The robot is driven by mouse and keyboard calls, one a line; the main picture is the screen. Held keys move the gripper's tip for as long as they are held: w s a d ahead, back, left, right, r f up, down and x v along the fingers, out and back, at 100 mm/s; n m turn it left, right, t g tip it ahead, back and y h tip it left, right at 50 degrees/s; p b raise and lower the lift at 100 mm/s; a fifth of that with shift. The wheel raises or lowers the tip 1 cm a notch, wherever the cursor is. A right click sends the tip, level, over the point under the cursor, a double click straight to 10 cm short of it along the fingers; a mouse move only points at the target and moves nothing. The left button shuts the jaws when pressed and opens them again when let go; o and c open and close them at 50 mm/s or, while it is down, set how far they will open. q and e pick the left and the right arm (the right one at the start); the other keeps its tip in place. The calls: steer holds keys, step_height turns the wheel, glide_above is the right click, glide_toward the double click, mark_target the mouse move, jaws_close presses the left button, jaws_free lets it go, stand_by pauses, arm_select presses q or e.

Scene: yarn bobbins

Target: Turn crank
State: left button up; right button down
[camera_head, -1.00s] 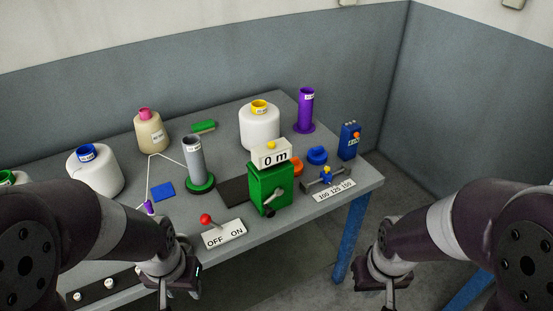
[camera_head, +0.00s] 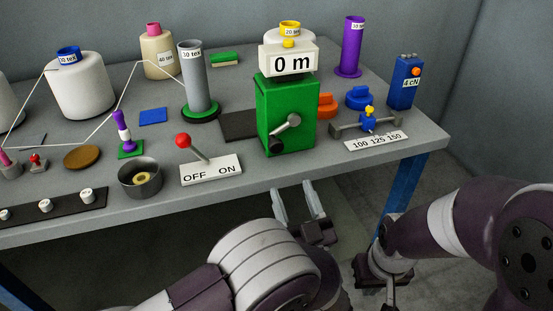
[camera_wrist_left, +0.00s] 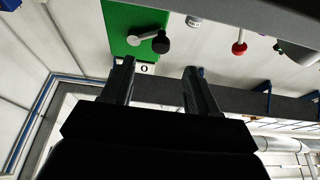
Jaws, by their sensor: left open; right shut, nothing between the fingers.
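The green counter box (camera_head: 290,112) with the "0 m" sign (camera_head: 289,62) stands near the table's front edge. Its grey crank (camera_head: 290,122) is on the front face, with a black knob (camera_head: 276,145) at the lower left. In the left wrist view the crank (camera_wrist_left: 146,37) and knob (camera_wrist_left: 160,46) show just beyond the fingertips. My left gripper (camera_head: 293,188) is open and empty, below and in front of the box, apart from the crank. Its two fingers also show in the left wrist view (camera_wrist_left: 159,67). My right gripper (camera_head: 386,285) is shut and empty, low at the right; its fingertips are hard to see.
The table front edge (camera_head: 230,195) lies just behind my left gripper. A red-knobbed OFF/ON lever (camera_head: 190,145) stands left of the box. A blue-and-grey slider (camera_head: 367,124) with a "100 125 150" plate (camera_head: 376,141) is to its right. A metal cup (camera_head: 139,177) sits further left.

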mark_target(277, 151)
arm_select(q)
steer(key=x, duration=1.1)
steer(key=shift+w+a+r+b, duration=0.1)
steer(key=shift+a+r+b, duration=0.1)
steer(key=shift+b, duration=0.15)
steer(key=shift+d, duration=0.1)
steer(key=shift+c, duration=0.2)
jaws_close()
